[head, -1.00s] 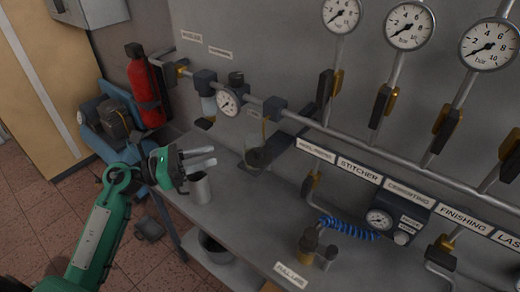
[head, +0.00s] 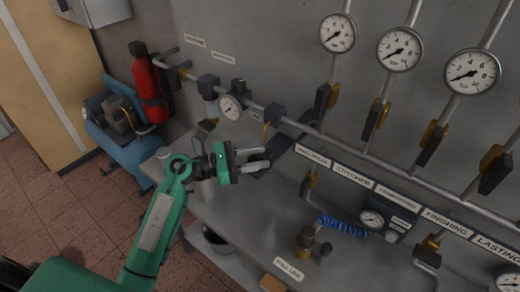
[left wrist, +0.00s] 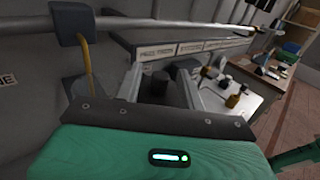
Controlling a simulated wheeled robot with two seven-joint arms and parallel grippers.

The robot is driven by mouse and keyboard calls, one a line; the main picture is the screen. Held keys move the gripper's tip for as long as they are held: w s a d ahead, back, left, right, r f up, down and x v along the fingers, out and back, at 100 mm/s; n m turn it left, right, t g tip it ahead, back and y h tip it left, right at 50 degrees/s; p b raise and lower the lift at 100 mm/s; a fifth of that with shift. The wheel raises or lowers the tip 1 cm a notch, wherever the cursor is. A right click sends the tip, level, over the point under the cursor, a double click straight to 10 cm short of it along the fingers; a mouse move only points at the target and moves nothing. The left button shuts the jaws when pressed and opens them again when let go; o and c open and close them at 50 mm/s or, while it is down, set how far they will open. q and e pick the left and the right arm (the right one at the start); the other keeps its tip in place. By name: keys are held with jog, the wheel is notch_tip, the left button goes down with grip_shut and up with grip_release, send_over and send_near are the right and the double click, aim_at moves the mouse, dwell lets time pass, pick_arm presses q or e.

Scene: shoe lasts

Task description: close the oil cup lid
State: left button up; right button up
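My left gripper (head: 267,158) is in front of the wall pipe in the head view, its two pale fingers apart and pointing right. In the left wrist view, a dark, round-topped piece (left wrist: 154,84) shows between the two spread fingers. It may be the oil cup or its lid; I cannot tell. I see no clear contact with it. In the head view a dark shape (head: 279,147) shows just past the fingertips, and the gripper covers most of that spot. The lid's position cannot be made out. My right gripper is not in view.
The pipe (head: 345,144) runs along the wall, with gauges and valves above it. A yellow tube (left wrist: 85,68) hangs nearby. A blue coiled hose (head: 343,227) and brass fitting (head: 306,238) are lower right.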

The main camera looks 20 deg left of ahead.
pick_arm(q)
jog(key=shift+w+d, duration=0.3)
jog(key=shift+d, duration=0.2)
grip_shut()
jog(key=shift+f, duration=0.1)
